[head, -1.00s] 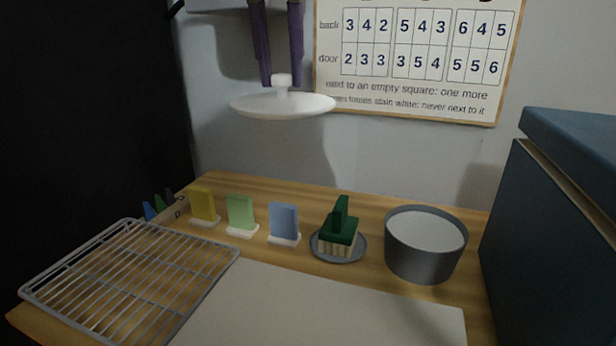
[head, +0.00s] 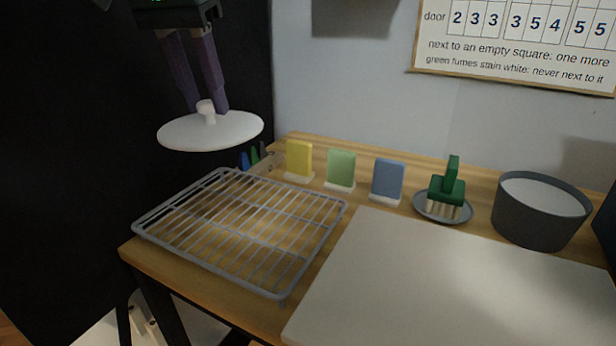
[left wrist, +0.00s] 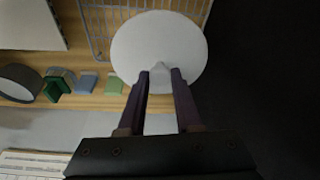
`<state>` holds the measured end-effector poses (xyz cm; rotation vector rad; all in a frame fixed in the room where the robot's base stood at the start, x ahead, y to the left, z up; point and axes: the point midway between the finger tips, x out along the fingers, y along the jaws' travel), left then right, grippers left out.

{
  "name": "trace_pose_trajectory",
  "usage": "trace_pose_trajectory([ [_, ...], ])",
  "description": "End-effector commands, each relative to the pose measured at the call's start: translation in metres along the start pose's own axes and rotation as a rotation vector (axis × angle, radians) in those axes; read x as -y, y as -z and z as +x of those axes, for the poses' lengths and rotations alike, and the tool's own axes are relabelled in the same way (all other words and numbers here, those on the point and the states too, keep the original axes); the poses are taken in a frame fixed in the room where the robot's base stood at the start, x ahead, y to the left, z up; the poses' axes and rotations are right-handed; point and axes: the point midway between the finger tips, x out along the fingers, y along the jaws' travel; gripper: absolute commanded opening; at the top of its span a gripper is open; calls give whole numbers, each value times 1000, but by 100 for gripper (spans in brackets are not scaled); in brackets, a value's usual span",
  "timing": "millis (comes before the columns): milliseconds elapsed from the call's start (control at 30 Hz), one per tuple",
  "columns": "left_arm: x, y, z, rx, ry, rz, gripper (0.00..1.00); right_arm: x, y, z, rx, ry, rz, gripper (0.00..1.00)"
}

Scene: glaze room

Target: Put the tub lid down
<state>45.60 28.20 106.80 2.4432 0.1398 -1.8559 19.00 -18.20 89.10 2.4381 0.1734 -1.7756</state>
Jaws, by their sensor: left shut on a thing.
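The tub lid (head: 211,131) is a white round disc with a small knob on top. My left gripper (head: 205,104) is shut on that knob and holds the lid roughly level in the air, behind and left of the wire rack in the head view. The lid also shows in the left wrist view (left wrist: 158,35), with the fingers on its knob and part of the rack beyond it. The grey tub (head: 538,211) stands at the right of the table, open at the top, with something pale inside. My right gripper is not in view.
A wire rack (head: 252,213) lies bare on the wooden table's left. A pale board (head: 440,285) lies bare at the front. Yellow (head: 299,159), green (head: 341,168) and blue (head: 387,180) cards stand behind. A green-handled brush (head: 447,188) sits on a grey dish (head: 465,213).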

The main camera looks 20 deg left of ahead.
Motion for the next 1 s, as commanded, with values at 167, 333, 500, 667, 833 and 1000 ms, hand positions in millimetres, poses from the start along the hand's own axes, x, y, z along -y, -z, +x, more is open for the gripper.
trace_pose_trajectory([
  [167,0,-15,55,0,0,-1,0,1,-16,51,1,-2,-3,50],
  [333,0,-21,74,0,0,-1,0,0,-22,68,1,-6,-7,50],
  [500,0,-22,80,-1,0,-1,0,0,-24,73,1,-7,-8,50],
  [667,0,-30,105,1,1,-1,0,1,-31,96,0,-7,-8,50],
  [833,0,-33,118,0,0,-1,0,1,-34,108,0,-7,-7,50],
  [1000,0,-32,115,0,0,-1,0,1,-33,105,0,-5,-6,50],
])
